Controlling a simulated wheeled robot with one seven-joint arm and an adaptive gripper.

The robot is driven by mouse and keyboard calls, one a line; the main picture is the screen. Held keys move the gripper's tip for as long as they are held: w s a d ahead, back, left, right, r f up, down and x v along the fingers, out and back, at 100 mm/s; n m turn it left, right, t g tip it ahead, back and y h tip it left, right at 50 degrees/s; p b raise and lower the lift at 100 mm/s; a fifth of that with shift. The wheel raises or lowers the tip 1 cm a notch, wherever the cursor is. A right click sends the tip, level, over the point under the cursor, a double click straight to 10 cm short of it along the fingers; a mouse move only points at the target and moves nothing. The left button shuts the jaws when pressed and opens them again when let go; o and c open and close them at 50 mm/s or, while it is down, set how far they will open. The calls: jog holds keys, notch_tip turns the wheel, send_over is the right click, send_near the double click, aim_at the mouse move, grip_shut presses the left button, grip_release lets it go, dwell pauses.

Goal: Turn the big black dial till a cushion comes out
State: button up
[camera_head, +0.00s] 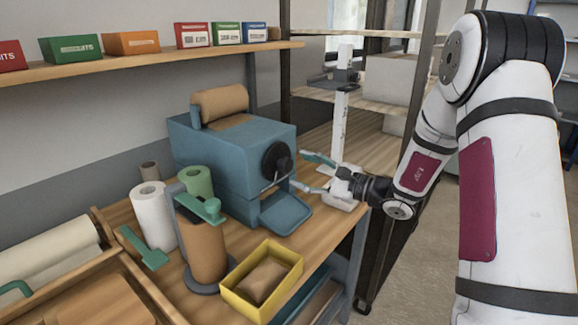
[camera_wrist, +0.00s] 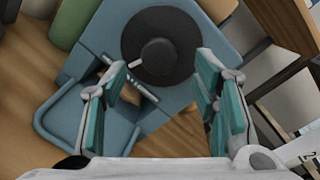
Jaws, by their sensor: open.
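The big black dial (camera_head: 277,161) is on the right-hand face of a blue machine (camera_head: 222,160) that carries a brown paper roll on top. In the wrist view the dial (camera_wrist: 150,40) has a raised round hub and a small light mark at its lower left. My gripper (camera_head: 303,171) is open in front of the dial, its fingers apart. In the wrist view my gripper's teal-padded fingers (camera_wrist: 166,92) are spread below the dial's hub, with nothing between them. The blue outlet tray (camera_head: 285,211) under the dial looks empty.
A yellow box (camera_head: 262,281) holding a brown cushion (camera_head: 262,280) stands at the bench's front. A brown roll on a stand (camera_head: 203,245), a white roll (camera_head: 153,215) and a green roll (camera_head: 197,182) stand left of it.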

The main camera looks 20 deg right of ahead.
aim_at(290, 166)
jog(key=shift+x, duration=2.6)
jog(key=c, duration=1.2)
jog(key=shift+o, duration=0.2)
